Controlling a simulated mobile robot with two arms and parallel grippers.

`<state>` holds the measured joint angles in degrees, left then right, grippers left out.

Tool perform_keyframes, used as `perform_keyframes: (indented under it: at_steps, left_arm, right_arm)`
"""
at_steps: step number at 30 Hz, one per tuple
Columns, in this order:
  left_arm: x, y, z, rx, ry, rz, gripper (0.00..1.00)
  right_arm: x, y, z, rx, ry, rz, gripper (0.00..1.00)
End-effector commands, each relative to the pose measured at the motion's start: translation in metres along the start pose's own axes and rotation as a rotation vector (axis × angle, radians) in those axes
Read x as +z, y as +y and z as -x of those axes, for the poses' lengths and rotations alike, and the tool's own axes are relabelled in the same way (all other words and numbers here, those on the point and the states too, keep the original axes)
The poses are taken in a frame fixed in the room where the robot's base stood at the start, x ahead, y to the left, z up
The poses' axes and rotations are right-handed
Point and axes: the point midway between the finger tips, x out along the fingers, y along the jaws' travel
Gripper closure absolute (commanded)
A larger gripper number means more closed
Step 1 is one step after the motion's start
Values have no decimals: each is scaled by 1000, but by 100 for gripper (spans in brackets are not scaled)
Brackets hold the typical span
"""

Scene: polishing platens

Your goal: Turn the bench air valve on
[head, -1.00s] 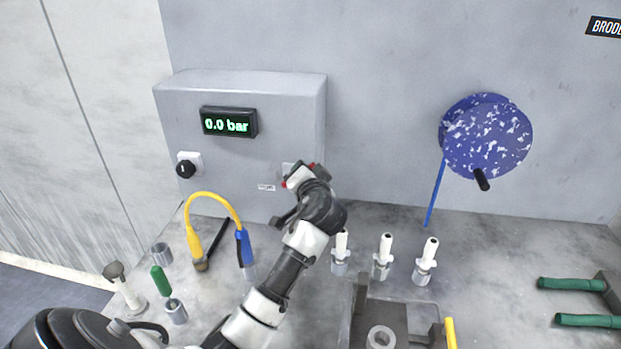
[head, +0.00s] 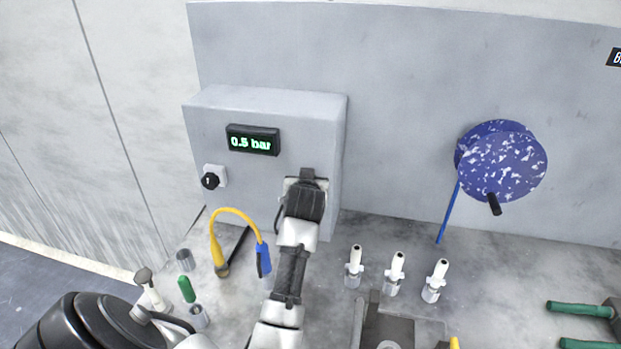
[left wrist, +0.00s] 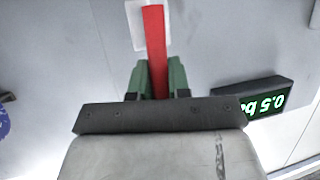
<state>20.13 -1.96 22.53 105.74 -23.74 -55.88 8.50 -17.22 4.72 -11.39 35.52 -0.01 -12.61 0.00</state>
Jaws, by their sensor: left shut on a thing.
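The air valve has a red lever (left wrist: 155,50) on a white mount (left wrist: 133,25), seen in the left wrist view. My left gripper (left wrist: 158,82) has its green fingertips shut on the red lever, one on each side. In the head view my left gripper (head: 306,185) is at the front of the grey box (head: 195,130) and hides the valve. The display (head: 252,140) on the box reads 0.5 bar. It also shows upside down in the left wrist view (left wrist: 265,103). My right gripper is not in view.
A black knob (head: 210,181) is on the box's left side. A yellow hose (head: 235,212) arches over the bench below. Several white-topped fittings, such as one nozzle (head: 355,262), stand right of my arm. A blue speckled reel (head: 500,160) hangs on the wall.

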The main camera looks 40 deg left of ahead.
Motion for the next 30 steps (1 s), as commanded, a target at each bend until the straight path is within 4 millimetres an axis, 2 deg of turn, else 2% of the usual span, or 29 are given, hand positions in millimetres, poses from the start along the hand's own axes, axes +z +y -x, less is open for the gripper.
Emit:
perform_keyframes:
  at_steps: [6, 20, 21, 25, 30]
  left_arm:
    - [-1, -2, 0, 19, -10, 47, 100]
    - [-1, -3, -1, 24, -11, 60, 100]
    - [-1, -3, -1, 24, -11, 60, 79]
    - [-1, -3, -1, 24, -11, 59, 60]
    - [0, -3, -1, 23, -11, 57, 57]
  right_arm:
    - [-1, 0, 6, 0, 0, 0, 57]
    - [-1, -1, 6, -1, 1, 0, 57]
    - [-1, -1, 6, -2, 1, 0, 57]
    - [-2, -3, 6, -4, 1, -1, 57]
    - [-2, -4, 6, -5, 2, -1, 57]
